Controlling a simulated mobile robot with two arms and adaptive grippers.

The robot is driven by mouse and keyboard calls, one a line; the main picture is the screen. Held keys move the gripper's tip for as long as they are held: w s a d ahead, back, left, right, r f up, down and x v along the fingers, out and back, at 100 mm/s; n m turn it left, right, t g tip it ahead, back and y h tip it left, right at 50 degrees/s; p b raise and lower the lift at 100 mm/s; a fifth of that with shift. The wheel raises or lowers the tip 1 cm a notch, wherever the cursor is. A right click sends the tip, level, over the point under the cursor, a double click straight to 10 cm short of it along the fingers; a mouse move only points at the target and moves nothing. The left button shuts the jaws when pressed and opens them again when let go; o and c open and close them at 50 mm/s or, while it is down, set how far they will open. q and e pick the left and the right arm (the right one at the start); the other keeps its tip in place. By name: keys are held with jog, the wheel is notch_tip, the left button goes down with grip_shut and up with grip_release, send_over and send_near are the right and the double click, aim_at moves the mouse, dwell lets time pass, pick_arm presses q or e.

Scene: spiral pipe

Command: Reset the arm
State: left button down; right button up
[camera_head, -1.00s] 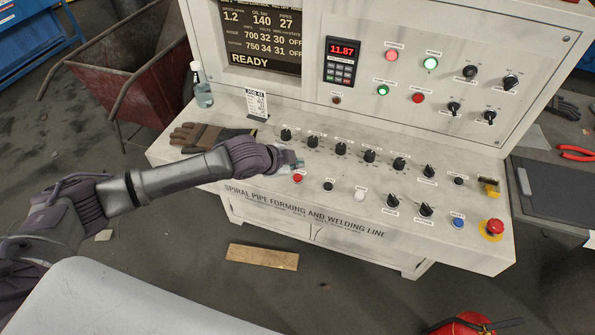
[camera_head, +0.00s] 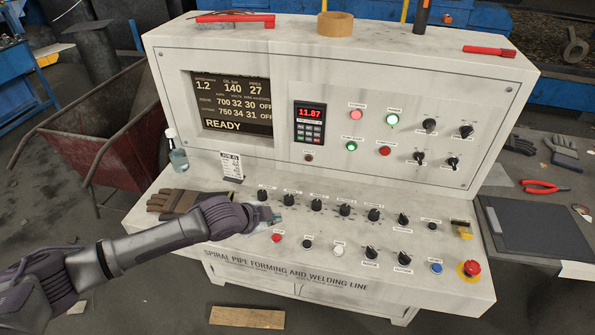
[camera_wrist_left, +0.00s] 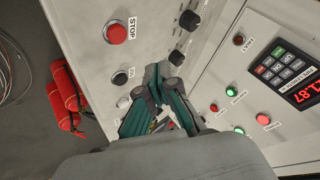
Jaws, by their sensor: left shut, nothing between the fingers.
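My left gripper (camera_head: 274,218) is over the sloped front panel of the white control console (camera_head: 440,262), near the row of black knobs and above the red button (camera_head: 277,238). In the left wrist view its fingers (camera_wrist_left: 158,75) come together at the tips and hold nothing. A red STOP button (camera_wrist_left: 116,34) shows on the panel beyond the gripper in that view. Whether the fingers touch the panel I cannot tell. My right gripper is not in view.
A tape roll (camera_head: 335,24) lies on top. A red cart (camera_head: 115,150) stands at left.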

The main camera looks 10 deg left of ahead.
pick_arm(q)
jog(key=s+d+f+n+g, duration=0.1)
jog(key=s+d+n, duration=0.1)
jog(key=s+d, duration=0.45)
jog(key=s+d+f+n+g, duration=0.1)
jog(key=s+d+n, duration=0.15)
jog(key=s, duration=0.65)
jog(key=s+a+n+g+y, duration=0.2)
jog(key=s+a+n+y, duration=0.2)
jog(key=s+a+n, duration=0.7)
jog(key=s+a+f+m+g+b, duration=0.15)
jog(key=s+f, duration=0.25)
jog(key=f, duration=1.1)
jog(key=s+f+m+g+b, duration=0.15)
jog(key=s+f, duration=0.25)
jog(key=f, duration=1.2)
jog(key=s+a+f+b, duration=0.2)
jog(key=s+f, duration=1.4)
jog(key=f, duration=0.1)
jog(key=shift+a+m, duration=0.35)
